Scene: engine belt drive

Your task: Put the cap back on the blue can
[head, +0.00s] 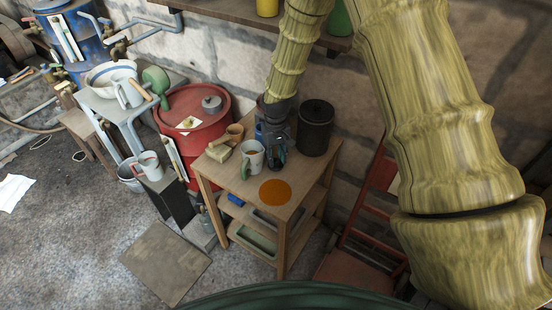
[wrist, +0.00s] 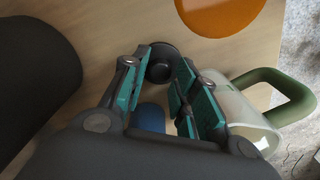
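The blue can (head: 258,131) stands on the wooden table, largely hidden behind my gripper (head: 277,158). In the wrist view a rounded blue part of it (wrist: 150,117) shows low between my fingers, and my palm hides the rest. A small dark round cap (wrist: 160,65) sits between the teal-padded fingertips of my gripper (wrist: 163,64), which appear to touch both its sides. My gripper is upright over the table, beside the can and just right of the mug. The gap between the cap and the tabletop is hard to judge.
A pale mug with a green handle (head: 252,157) stands close left of my gripper; it also shows in the wrist view (wrist: 245,115). A black canister (head: 316,128) stands close right. An orange disc (head: 275,192) lies on the table (head: 305,175), with some bare wood around it.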

